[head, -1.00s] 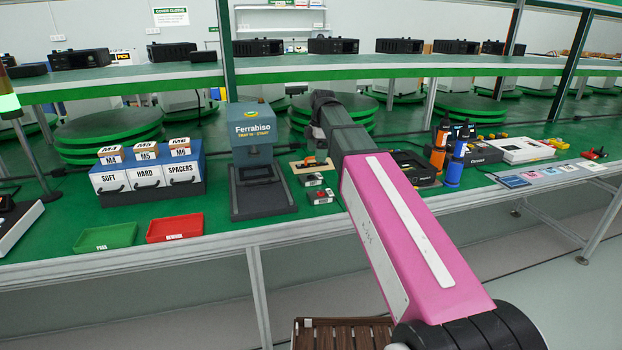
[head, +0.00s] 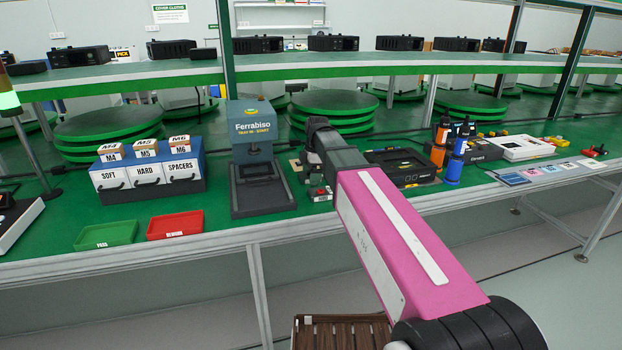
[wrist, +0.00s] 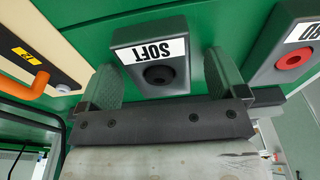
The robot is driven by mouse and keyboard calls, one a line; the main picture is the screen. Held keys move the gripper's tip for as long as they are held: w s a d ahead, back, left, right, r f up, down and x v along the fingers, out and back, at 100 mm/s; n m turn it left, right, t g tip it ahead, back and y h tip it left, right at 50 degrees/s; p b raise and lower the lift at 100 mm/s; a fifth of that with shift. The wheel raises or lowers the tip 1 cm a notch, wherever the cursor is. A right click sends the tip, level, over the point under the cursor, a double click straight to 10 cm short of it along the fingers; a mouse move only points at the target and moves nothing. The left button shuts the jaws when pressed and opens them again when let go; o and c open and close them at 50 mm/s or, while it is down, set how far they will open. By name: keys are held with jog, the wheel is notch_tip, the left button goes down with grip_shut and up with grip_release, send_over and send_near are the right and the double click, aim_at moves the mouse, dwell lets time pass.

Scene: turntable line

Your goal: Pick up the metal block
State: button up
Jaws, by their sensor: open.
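In the wrist view, a grey block (wrist: 180,72) with a white SOFT label and a round black knob lies on the green surface. No other block there is plainly the metal block. My gripper (wrist: 160,62) is open, with one finger on each side of this grey block. I see gaps beside it, and the fingers do not hold it. In the head view, my arm's end is low over the bench, right of the Ferrabiso press, and hides most of this spot.
A second grey block (wrist: 277,75) with a red knob sits close to the right finger. A tan board (wrist: 35,60) with an orange handle lies to the left. The Ferrabiso press (head: 262,165) stands left of my arm; a black tray (head: 415,180) and orange and blue bottles (head: 455,165) are right.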

jog(key=shift+c, duration=0.3)
jog(key=c, duration=1.1)
jog(key=shift+o, duration=0.2)
jog(key=shift+r, duration=0.1)
